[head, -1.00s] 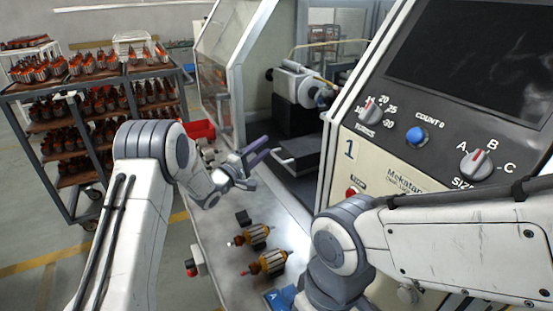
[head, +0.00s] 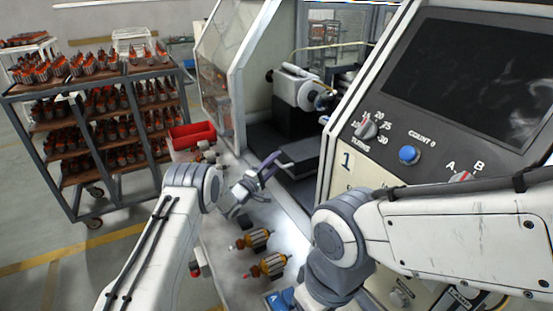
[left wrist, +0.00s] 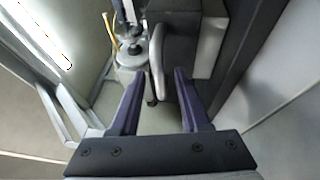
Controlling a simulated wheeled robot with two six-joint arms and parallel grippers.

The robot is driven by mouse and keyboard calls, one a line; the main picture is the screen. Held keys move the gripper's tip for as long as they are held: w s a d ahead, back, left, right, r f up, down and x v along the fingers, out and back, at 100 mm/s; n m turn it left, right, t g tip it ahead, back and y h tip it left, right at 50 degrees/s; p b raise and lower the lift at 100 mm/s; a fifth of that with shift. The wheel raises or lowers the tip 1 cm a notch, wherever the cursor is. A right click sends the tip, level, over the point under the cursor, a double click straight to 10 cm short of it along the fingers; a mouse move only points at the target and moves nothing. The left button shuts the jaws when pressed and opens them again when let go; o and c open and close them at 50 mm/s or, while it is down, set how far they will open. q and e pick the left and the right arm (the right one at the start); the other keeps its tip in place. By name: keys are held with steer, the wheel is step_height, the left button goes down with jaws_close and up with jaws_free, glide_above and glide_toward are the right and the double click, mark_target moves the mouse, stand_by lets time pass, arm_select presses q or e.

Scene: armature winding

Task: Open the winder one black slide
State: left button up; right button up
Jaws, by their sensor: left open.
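Winder one, marked with a "1" on its panel (head: 346,160), has a black slide (head: 305,153) low in its opening, below the grey winding head (head: 298,88). My left gripper (head: 284,160) is open and empty at the slide's near left edge. In the left wrist view, a grey bar handle (left wrist: 157,62) runs between the lines of my two purple fingers (left wrist: 157,75), beside a dark block (left wrist: 175,40). I cannot tell whether the fingers reach around it in depth. My right arm comes in from the right; its gripper is hidden below its wrist.
Two copper-wound armatures (head: 252,240) (head: 267,266) lie on the grey bench, with a blue card (head: 278,299) nearby. A red bin (head: 192,135) stands at the bench's far end. A loaded rack cart (head: 100,130) is at the left. The winder's door frame (head: 241,70) borders the opening.

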arm_select(q)
steer(key=shift+w+d, duration=0.3)
steer(key=shift+w, duration=0.05)
steer(key=shift+r, duration=0.1)
jaws_close()
stand_by(1.2)
